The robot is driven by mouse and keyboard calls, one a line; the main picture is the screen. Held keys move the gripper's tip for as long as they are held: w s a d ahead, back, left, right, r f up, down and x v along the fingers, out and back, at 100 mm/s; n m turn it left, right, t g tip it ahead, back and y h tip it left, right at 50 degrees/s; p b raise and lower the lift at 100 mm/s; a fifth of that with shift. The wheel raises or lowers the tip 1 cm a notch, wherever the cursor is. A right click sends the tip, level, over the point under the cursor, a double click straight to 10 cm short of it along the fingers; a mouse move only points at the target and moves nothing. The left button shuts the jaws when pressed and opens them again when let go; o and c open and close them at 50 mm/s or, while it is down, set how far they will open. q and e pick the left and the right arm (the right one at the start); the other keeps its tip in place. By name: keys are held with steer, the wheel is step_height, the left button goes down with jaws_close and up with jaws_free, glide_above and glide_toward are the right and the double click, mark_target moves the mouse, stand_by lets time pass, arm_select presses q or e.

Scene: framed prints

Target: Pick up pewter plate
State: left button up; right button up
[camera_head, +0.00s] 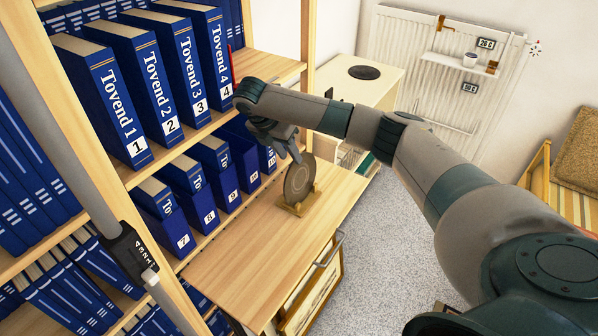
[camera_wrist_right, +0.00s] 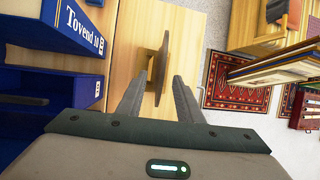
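The pewter plate (camera_head: 297,182) is a round grey-brown disc. It stands upright in a small wooden stand (camera_head: 292,209) on the light wooden cabinet top. In the right wrist view the plate (camera_wrist_right: 163,62) shows nearly edge-on, ahead of my fingers, with the stand (camera_wrist_right: 145,66) beside it. My right gripper (camera_head: 298,158) is at the plate's upper edge in the head view. In the wrist view the right gripper (camera_wrist_right: 161,80) is open, with its fingers on either side of the plate's near end. I cannot tell whether they touch it. My left gripper is not in view.
Blue numbered binders (camera_head: 207,181) fill the shelves left of the plate, close to my right gripper. The cabinet top (camera_head: 240,262) is clear in front of the stand. A white cabinet (camera_head: 372,85) stands behind. Framed prints (camera_wrist_right: 272,65) lean at the right in the wrist view.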

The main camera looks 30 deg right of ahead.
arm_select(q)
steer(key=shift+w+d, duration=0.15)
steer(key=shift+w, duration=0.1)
arm_select(e)
steer(key=shift+w+d, duration=0.15)
steer(key=shift+w, duration=0.1)
arm_select(q)
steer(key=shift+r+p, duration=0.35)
steer(key=shift+p, duration=0.05)
arm_select(e)
steer(key=shift+x, duration=1.1)
